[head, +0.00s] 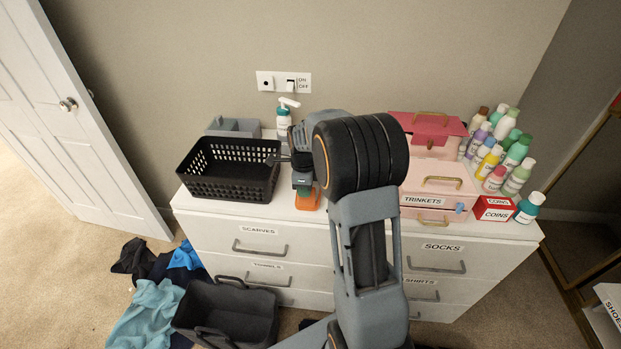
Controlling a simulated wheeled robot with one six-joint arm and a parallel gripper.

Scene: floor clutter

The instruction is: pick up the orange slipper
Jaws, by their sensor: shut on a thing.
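I do not see a clear slipper. The basket sits on the dresser top and looks empty.
The white dresser (340,240) also holds a grey bin (234,126), a pump bottle (284,117), pink boxes (437,180), a red coin box (493,208) and several bottles (490,155). Clothes (147,310) and a dark bin (228,312) lie on the floor.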

